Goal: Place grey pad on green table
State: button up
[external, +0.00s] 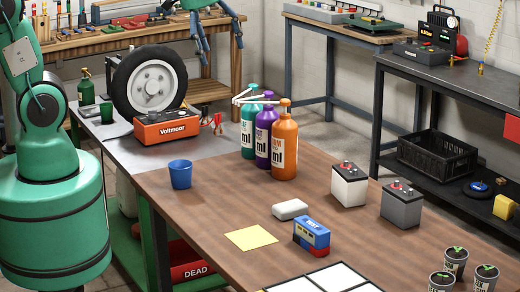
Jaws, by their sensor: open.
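My gripper (218,38) is at the top of the external view, partly cut off by the frame edge. It is open and empty, in the air over the back of the scene. A small pale, rounded block (290,209) lies on the brown-topped table; it is the nearest match I see to a grey pad, though it looks off-white. The brown-topped table (215,215) has green legs and fills the middle and front. No table with a green top is clear in view.
A yellow sheet (251,238), a blue-red box (311,235), a blue cup (180,174), bottles (285,145) and two batteries (349,186) (401,206) stand on the table. An orange Voltmaar box (160,127) and a tyre (148,80) are at back left.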

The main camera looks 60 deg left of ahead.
jog(key=w+d+f+g, duration=0.2)
jog(key=w+d+f, duration=0.5)
jog(key=w+f, duration=0.25)
jog(key=g, duration=0.1)
send_over(292, 207)
notch_tip(292, 207, down, 17)
jog(key=shift+r+p, duration=0.25)
jog(key=shift+p, duration=0.15)
jog(key=shift+a+f, duration=0.1)
jog(key=shift+f+b, duration=0.6)
jog(key=shift+f, duration=3.6)
jog(key=shift+w+f+b, duration=0.1)
jog(key=shift+f+b, duration=0.5)
jog(key=shift+f, duration=2.05)
jog(key=shift+c, duration=0.2)
